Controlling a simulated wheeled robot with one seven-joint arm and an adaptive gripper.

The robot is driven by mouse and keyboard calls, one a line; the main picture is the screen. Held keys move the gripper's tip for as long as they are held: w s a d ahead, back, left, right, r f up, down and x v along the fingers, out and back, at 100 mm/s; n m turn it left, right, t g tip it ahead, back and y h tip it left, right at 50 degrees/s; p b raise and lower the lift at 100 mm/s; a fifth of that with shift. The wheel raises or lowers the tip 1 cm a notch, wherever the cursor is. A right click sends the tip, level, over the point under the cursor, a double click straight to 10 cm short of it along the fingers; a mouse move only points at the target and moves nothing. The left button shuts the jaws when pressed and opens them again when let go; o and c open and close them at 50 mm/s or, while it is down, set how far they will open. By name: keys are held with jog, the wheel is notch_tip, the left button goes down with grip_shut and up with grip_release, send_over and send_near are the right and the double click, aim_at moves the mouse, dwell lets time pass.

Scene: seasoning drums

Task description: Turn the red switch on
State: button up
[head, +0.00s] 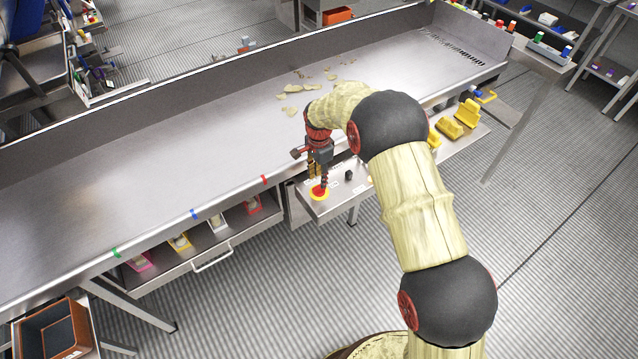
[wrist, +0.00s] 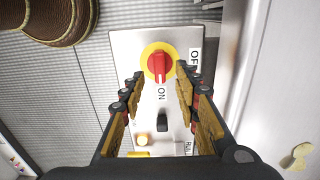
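The red switch (wrist: 158,64) is a round red knob on a yellow disc, set in a metal control panel (wrist: 125,45). An "ON" label lies below it and an "OFF" label to its right in the wrist view. The knob's ridge runs roughly up and down in that view, its lower end toward "ON". In the head view the red switch (head: 319,191) sits at the panel's left end. My gripper (wrist: 154,75) is open, its two padded fingers reaching toward the knob's sides, with gaps visible. I cannot tell the exact height above it.
A black knob (wrist: 162,121) sits below the switch on the panel. A long metal table (head: 190,155) with pale pieces (head: 290,88) lies beyond the panel. Yellow objects (head: 449,127) stand to the right. A drawer with several packets (head: 180,241) is at the left.

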aim_at(319, 186)
notch_tip(319, 186, up, 7)
jog(key=shift+r, duration=0.15)
dwell(0.6)
jog(key=s+d+n+g, duration=0.1)
jog(key=s+d+n, duration=0.2)
jog(key=s+n, duration=0.45)
jog(key=s+d+r+n+t, duration=0.1)
jog(key=s+d+r+t, duration=0.1)
jog(key=s+d+r, duration=0.3)
jog(key=s+d+r+n+t+b, duration=0.1)
jog(key=s+d+r+t, duration=0.1)
jog(key=s+d+r, duration=0.4)
jog(key=s+d+r+n+t, duration=0.2)
jog(key=s+d+r, duration=0.3)
jog(key=s+r, duration=0.8)
jog(key=shift+s+d+r+t+b, duration=0.3)
jog(key=shift+s+d+r, duration=0.1)
jog(key=shift+s, duration=2.75)
